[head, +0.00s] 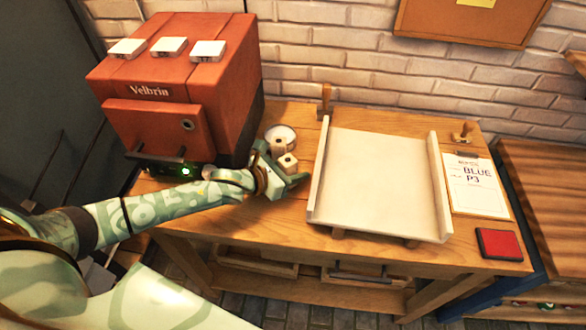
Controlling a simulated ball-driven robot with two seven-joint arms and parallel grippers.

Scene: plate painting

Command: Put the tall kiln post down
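Two small pale kiln posts with holes in their tops stand on the wooden table, right of the kiln: one farther back (278,146) and one nearer (288,162). From this angle I cannot tell surely which is the taller. My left gripper (284,163) is low over the table beside them. Its fingers look spread apart, with the nearer post between them, and I see no clear grip on it. The gripper hides the bottom of the nearer post. My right gripper is not in view.
The red kiln (180,85) stands left, with pale blocks on top. A round white dish (281,134) is behind the posts. A large cream board (378,180) with raised sides lies to the right. A paper card (473,187) and a red pad (498,244) are farther right.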

